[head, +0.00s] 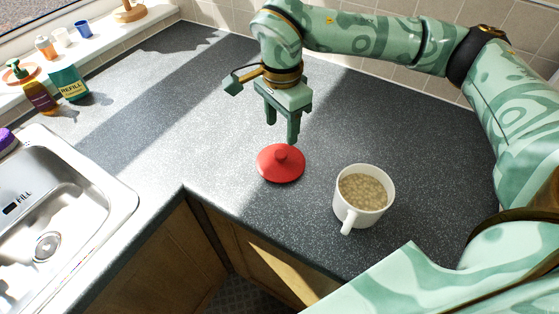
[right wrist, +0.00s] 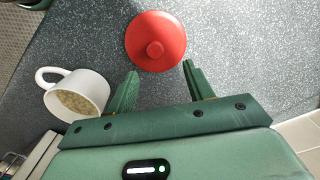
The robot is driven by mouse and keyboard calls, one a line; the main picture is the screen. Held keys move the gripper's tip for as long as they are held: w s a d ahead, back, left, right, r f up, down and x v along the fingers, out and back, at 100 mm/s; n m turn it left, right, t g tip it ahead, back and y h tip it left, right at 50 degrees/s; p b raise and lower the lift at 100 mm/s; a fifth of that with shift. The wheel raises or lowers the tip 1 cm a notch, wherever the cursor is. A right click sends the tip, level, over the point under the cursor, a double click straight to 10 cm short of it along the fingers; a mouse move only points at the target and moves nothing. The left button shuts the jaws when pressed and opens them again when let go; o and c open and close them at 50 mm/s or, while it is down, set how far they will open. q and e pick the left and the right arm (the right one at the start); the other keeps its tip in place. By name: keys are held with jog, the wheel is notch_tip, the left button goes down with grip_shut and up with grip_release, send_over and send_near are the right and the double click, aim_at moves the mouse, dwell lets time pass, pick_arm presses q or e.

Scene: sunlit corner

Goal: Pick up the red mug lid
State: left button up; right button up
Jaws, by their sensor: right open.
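The red mug lid (head: 280,164), a round disc with a small knob on top, lies on the dark speckled counter. It also shows in the right wrist view (right wrist: 155,41), just beyond the fingertips and between their lines. My right gripper (head: 282,128) is open and empty, pointing down above the lid, apart from it; its two green fingers also show in the right wrist view (right wrist: 160,68). My left gripper is not in view.
The counter (head: 215,120) is clear behind and left of the lid. Its front edge is close in front of the lid. A steel sink (head: 100,195) is at the left. A teal refill pack (head: 70,84) and a brown pump bottle (head: 38,97) stand at the back left.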

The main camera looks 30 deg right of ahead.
aim_at(281, 153)
jog(key=shift+f, duration=0.9)
jog(key=f, duration=0.1)
jog(key=f+b, duration=0.1)
jog(key=f, duration=0.3)
jog(key=shift+s+a+f+b, duration=0.1)
jog(key=shift+s+a+b, duration=0.2)
jog(key=shift+s+b, duration=0.1)
jog(key=c, duration=1.1)
